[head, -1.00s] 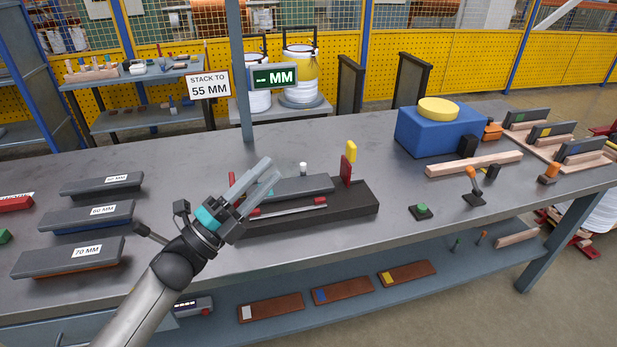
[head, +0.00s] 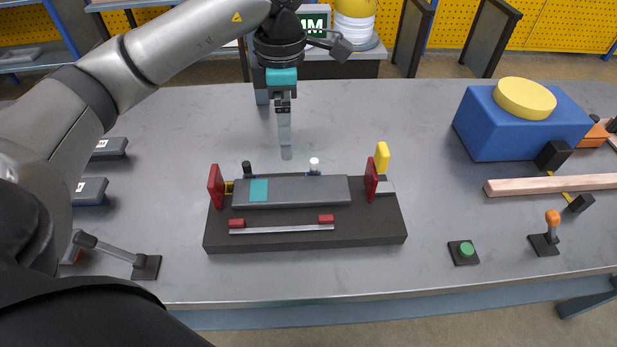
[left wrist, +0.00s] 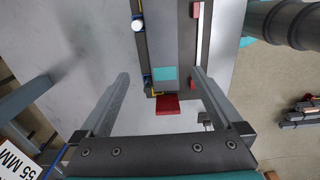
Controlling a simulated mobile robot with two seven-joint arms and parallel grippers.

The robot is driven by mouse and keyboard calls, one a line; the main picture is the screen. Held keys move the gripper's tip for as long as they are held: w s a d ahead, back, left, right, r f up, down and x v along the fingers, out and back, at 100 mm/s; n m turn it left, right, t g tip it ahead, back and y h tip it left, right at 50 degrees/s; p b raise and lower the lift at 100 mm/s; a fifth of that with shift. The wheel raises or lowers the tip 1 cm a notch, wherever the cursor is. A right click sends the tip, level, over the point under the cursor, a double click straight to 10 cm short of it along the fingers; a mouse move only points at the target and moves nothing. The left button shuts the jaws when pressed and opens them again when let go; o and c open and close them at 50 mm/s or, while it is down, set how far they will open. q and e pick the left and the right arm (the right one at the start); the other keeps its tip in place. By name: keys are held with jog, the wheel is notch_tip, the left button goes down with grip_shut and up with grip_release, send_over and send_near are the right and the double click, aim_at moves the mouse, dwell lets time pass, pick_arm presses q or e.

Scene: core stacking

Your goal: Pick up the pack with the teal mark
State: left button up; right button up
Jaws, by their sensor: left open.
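The pack with the teal mark is a long grey bar (head: 310,190) lying on a dark fixture (head: 350,234), with a teal patch near its left end. In the left wrist view the pack (left wrist: 164,40) runs up the picture, and its teal end lies between and beyond the fingers. My left gripper (head: 285,152) points down, empty, and appears behind and above the fixture in the head view, seen nearly edge-on. In the left wrist view its fingers (left wrist: 161,74) are spread wide, apart from the pack. My right gripper is not in view.
Red end stops (head: 216,186) and (head: 371,180) stand at the pack's ends. A red-ended rail (head: 282,229) lies in front of it. A green button (head: 466,250), small lever (head: 545,240) and blue block (head: 520,130) are to the right. Grey packs (head: 90,191) lie left.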

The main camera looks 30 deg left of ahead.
pick_arm(q)
jog(key=b, duration=0.1)
send_over(291, 188)
notch_tip(291, 188, down, 6)
notch_tip(291, 188, down, 3)
jog(key=shift+s+a+f+b, duration=0.1)
jog(key=shift+b, duration=0.2)
jog(key=shift+f, duration=0.7)
jog(key=f+b, duration=0.1)
jog(key=f, duration=0.3)
jog(key=shift+d+f, duration=0.1)
jog(key=shift+d, duration=0.1)
grip_shut()
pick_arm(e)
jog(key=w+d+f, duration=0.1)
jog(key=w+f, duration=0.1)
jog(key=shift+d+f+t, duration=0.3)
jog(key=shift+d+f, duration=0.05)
